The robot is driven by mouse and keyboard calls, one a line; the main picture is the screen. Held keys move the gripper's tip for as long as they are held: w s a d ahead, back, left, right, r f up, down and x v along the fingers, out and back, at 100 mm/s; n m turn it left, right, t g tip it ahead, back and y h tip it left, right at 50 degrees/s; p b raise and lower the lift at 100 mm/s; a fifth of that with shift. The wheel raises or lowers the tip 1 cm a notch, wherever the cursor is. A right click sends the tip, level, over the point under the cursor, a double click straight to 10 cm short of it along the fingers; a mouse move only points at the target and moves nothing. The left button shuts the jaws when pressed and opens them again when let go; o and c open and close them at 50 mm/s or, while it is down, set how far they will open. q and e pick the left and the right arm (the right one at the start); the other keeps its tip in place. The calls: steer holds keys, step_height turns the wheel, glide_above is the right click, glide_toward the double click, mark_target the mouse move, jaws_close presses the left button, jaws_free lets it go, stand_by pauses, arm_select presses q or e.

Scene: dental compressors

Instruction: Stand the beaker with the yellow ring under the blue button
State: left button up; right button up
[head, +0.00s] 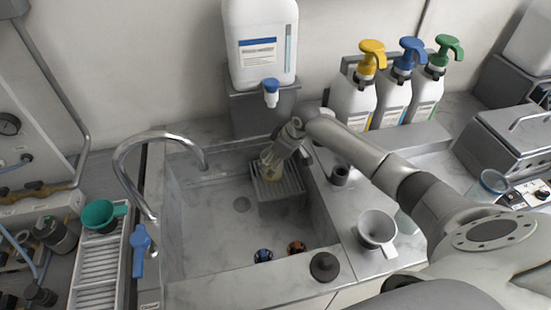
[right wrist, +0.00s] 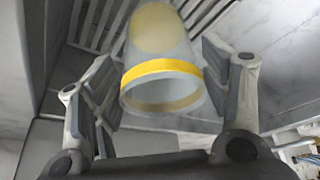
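The beaker with the yellow ring (right wrist: 162,68) is on or just above a grey slatted stand (head: 278,189) in the sink. It also shows in the head view (head: 270,174), partly hidden by my gripper. The blue button (head: 271,86) is on the front of a white canister, above and behind the stand. My right gripper (head: 277,157) reaches in from the right, its fingers on either side of the beaker. In the right wrist view (right wrist: 162,85) the fingers look spread, with narrow gaps beside the beaker. My left gripper is out of view.
A curved tap (head: 160,140) arches over the sink's left side. Pump bottles with yellow, blue and green heads (head: 393,100) stand at the back right. A grey funnel (head: 376,228) and a black stopper (head: 324,266) are on the sink's edge. A teal funnel (head: 101,214) is at left.

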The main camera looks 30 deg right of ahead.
steer(key=shift+o, duration=0.6)
steer(key=shift+r, duration=0.45)
steer(key=v, duration=1.1)
steer(key=shift+s+b, duration=0.2)
steer(key=shift+b, duration=0.15)
steer(key=shift+r, duration=0.2)
